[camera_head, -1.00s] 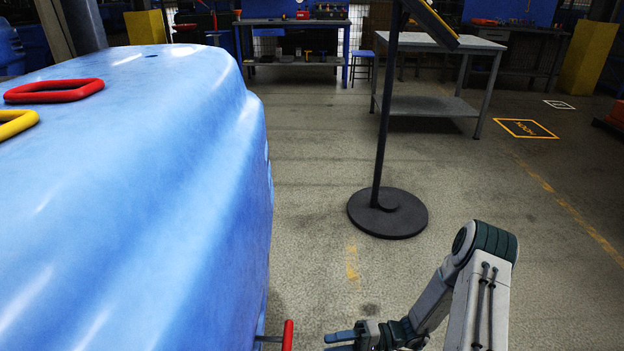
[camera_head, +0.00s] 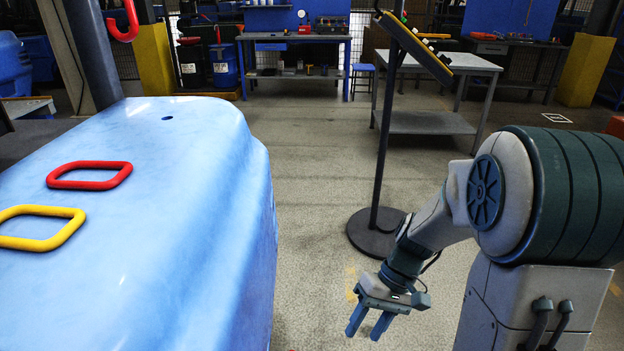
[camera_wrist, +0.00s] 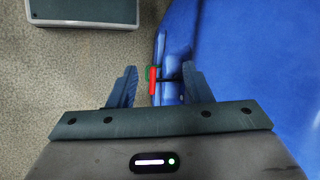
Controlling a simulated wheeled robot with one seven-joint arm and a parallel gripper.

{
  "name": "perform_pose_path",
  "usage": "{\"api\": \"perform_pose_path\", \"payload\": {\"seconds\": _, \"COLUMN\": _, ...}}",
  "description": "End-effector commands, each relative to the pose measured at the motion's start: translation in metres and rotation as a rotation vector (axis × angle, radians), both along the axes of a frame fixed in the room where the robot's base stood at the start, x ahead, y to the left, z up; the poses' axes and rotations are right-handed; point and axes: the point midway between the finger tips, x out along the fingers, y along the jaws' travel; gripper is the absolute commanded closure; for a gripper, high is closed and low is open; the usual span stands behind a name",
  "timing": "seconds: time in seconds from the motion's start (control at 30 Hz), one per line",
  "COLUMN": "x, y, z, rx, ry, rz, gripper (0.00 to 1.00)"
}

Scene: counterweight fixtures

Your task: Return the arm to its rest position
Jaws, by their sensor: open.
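My gripper (camera_head: 369,322) hangs at the lower centre of the head view, pointing down, with its two blue fingers apart and nothing between them. It is to the right of the big blue body (camera_head: 235,240) and clear of it in that view. In the wrist view my gripper (camera_wrist: 155,88) also shows open. Beyond its fingertips a small red handle (camera_wrist: 153,80) shows at the edge of the blue body (camera_wrist: 250,50); the fingers appear apart from it. My arm is bent, its elbow large at the right of the head view.
A red loop (camera_head: 90,184) and a yellow loop (camera_head: 62,240) lie on top of the blue body. A stand with a round black base (camera_head: 362,236) and a yellow-edged panel (camera_head: 415,48) rises behind my gripper. A grey table (camera_head: 430,122) stands beyond. Floor between is open.

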Motion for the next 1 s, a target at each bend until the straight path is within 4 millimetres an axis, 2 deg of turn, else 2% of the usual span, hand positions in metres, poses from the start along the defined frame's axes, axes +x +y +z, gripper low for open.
{"api": "perform_pose_path", "payload": {"seconds": 0.03, "x": -0.004, "y": -0.002, "z": 0.028, "rx": -0.047, "ry": -0.036, "rz": -0.006, "gripper": 0.55}}
{"api": "perform_pose_path", "payload": {"seconds": 0.1, "x": -0.009, "y": -0.007, "z": 0.050, "rx": -0.109, "ry": -0.079, "rz": -0.022, "gripper": 0.55}}
{"api": "perform_pose_path", "payload": {"seconds": 0.4, "x": -0.034, "y": -0.024, "z": 0.144, "rx": -0.328, "ry": -0.294, "rz": -0.126, "gripper": 0.55}}
{"api": "perform_pose_path", "payload": {"seconds": 0.6, "x": -0.049, "y": -0.035, "z": 0.195, "rx": -0.415, "ry": -0.445, "rz": -0.213, "gripper": 0.55}}
{"api": "perform_pose_path", "payload": {"seconds": 0.8, "x": -0.058, "y": -0.040, "z": 0.218, "rx": -0.449, "ry": -0.530, "rz": -0.268, "gripper": 0.55}}
{"api": "perform_pose_path", "payload": {"seconds": 1.0, "x": -0.059, "y": -0.042, "z": 0.220, "rx": -0.455, "ry": -0.545, "rz": -0.279, "gripper": 0.55}}
